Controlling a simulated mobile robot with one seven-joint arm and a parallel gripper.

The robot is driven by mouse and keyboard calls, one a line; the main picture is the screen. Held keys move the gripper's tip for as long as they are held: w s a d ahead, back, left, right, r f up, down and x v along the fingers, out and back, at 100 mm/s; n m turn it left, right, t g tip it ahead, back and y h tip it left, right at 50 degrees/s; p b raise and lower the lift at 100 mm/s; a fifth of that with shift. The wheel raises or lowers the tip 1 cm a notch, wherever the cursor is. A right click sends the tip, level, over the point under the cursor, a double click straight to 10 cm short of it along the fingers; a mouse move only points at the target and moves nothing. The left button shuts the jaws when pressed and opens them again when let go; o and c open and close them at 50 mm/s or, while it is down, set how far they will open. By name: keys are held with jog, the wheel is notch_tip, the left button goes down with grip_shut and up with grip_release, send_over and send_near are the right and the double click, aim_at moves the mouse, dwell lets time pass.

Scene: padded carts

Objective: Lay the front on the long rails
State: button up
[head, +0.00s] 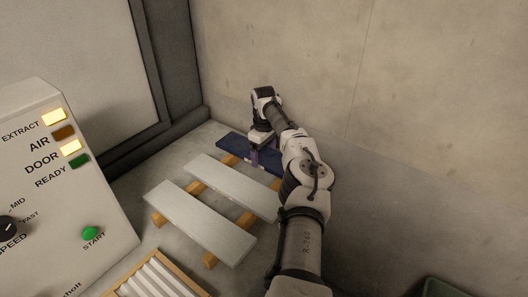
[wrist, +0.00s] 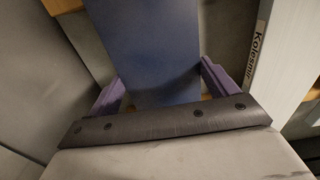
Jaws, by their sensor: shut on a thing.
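The front appears to be the dark blue board (head: 232,142), which lies across the far end of two long wooden rails (head: 196,188), near the back wall. My gripper (head: 254,159) is over its middle, pointing down. In the wrist view, the purple fingers of my gripper (wrist: 165,90) are on either long edge of the blue board (wrist: 150,45), shut on it. The board looks level and close to the rails. I cannot tell whether it touches them, because my arm hides its right part.
Two pale grey boards (head: 232,185) (head: 200,222) lie across the same rails, nearer to me, with gaps between. A control panel (head: 40,170) with lit buttons stands at left. Concrete walls close off the back and right.

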jog(key=shift+f, duration=0.1)
dwell(0.3)
jog(key=o, duration=1.2)
jog(key=shift+c, duration=0.2)
